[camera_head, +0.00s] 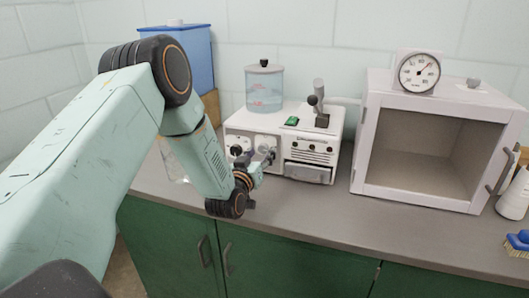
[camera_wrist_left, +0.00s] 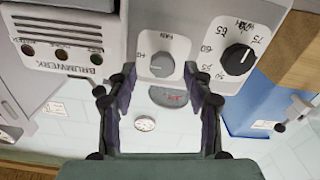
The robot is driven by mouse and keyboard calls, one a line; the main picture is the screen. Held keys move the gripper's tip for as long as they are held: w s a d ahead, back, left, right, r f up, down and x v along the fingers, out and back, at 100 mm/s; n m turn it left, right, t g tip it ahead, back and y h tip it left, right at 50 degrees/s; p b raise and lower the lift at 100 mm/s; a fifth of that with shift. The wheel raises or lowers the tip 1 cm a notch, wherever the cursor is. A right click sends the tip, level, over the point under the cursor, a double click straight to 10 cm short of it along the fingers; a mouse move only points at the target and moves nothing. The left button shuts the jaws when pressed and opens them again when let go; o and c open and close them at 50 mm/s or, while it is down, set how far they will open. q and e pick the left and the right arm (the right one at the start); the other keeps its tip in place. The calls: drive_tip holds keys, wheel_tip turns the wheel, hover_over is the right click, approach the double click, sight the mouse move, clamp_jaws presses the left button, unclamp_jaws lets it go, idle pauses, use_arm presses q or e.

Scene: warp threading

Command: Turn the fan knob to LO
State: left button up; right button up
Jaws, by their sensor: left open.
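The white machine (camera_head: 310,133) stands on the counter. A grey knob (camera_wrist_left: 161,65) sits on a pale plate on its front. A black knob (camera_wrist_left: 238,60) with numbers around it is beside it, and it also shows in the head view (camera_head: 237,150). The wrist view is upside down, and I cannot read the grey knob's marks surely. My left gripper (camera_head: 266,159) is open at the machine's front. In the wrist view its fingertips (camera_wrist_left: 160,72) lie either side of the grey knob; I cannot tell whether they touch it. My right gripper is not in view.
A clear jar (camera_head: 265,88) and a lever (camera_head: 320,102) with a green switch (camera_head: 291,121) are on top of the machine. A blue bin (camera_head: 190,52) is behind my arm. An open-fronted box (camera_head: 362,145) with a dial gauge (camera_head: 419,73) stands right. The counter front is clear.

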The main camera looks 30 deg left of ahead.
sight(264, 148)
use_arm(q)
drive_tip(key=shift+w+a, duration=0.55)
drive_tip(key=shift+w, duration=0.3)
drive_tip(key=shift+w+d, duration=0.25)
drive_tip(key=shift+s+a, duration=0.1)
drive_tip(key=shift+a, duration=0.1)
drive_tip(key=c, duration=0.4)
drive_tip(key=shift+d, duration=0.15)
drive_tip(key=c, duration=0.4)
clamp_jaws()
